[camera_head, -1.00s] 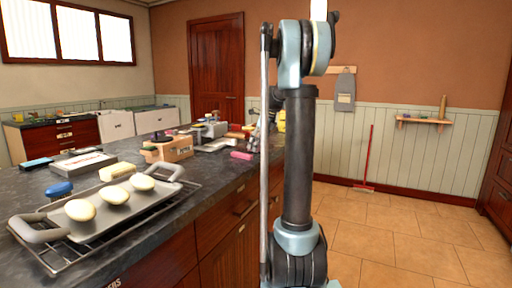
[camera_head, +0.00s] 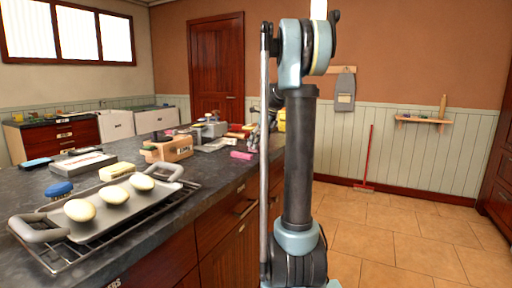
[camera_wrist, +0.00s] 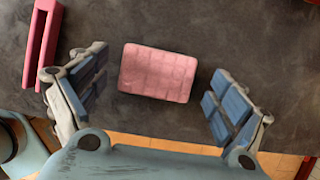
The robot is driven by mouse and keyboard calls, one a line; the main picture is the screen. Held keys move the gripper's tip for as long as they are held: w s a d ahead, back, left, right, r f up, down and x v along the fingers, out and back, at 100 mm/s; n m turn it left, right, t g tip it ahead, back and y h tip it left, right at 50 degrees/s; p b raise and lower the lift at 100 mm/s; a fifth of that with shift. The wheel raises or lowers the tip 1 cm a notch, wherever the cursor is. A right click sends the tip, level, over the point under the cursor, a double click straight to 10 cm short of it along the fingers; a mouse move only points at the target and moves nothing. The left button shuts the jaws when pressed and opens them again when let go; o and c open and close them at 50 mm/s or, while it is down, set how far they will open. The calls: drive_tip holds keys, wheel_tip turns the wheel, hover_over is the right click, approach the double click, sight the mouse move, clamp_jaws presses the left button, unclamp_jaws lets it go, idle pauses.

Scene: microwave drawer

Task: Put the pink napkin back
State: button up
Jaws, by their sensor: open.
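The pink napkin (camera_wrist: 158,72), a folded, quilted-looking block, lies on the dark countertop in the wrist view. My gripper (camera_wrist: 157,92) is open, with its blue-padded fingers on either side of the napkin and a gap to each. A pink slotted holder (camera_wrist: 41,42) with two parallel walls stands at the upper left of the wrist view, outside the left finger. In the head view my gripper is small and partly hidden behind my arm at the counter's edge. A small pink thing (camera_head: 241,155) shows beside it there; I cannot tell whether it is the napkin or the holder.
The dark counter (camera_head: 25,187) carries a tray (camera_head: 135,208) with three egg-like things at the near left. A wooden box (camera_head: 168,149) and several small items stand further back. The counter's edge and tiled floor show at the bottom of the wrist view.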

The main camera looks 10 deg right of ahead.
drive_tip(key=v, duration=1.1)
drive_tip(key=s+a+f+n, duration=0.2)
drive_tip(key=s+n, duration=0.1)
drive_tip(key=s, duration=0.3)
drive_tip(key=s+a+f+n, duration=0.1)
drive_tip(key=s+f+n, duration=0.15)
drive_tip(key=s, duration=0.35)
drive_tip(key=s+a+f+n+h, duration=0.1)
drive_tip(key=s+f+n+h, duration=0.2)
drive_tip(key=s+f+n, duration=1.7)
drive_tip(key=s+f, duration=0.5)
drive_tip(key=s, duration=0.4)
drive_tip(key=shift+s+a+f+h, duration=0.2)
drive_tip(key=shift+f+h, duration=0.1)
